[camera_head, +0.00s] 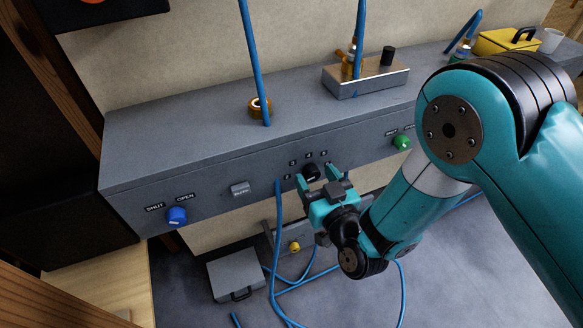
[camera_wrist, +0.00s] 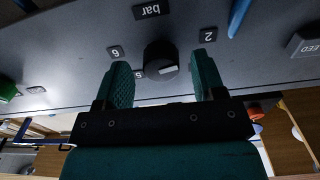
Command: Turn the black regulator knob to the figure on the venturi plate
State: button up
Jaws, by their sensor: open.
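The black regulator knob (camera_head: 311,172) is on the front face of the grey console, with small number labels around it. In the wrist view the knob (camera_wrist: 160,58) shows a pale pointer mark on its rim, toward the bottom right of the picture. My gripper (camera_head: 318,179) is open in front of the knob. In the wrist view its fingers (camera_wrist: 160,66) stand on either side of the knob, with visible gaps. Labels reading 2, 5, 6 and "bar" (camera_wrist: 153,11) appear upside down there. I cannot make out a venturi plate with a readable figure.
A metal block (camera_head: 365,82) with fittings stands on top. Blue hoses (camera_head: 277,230) hang close to my gripper's left.

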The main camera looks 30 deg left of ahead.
jog(key=shift+w+a, duration=0.2)
jog(key=shift+a, duration=0.05)
jog(key=c, duration=0.9)
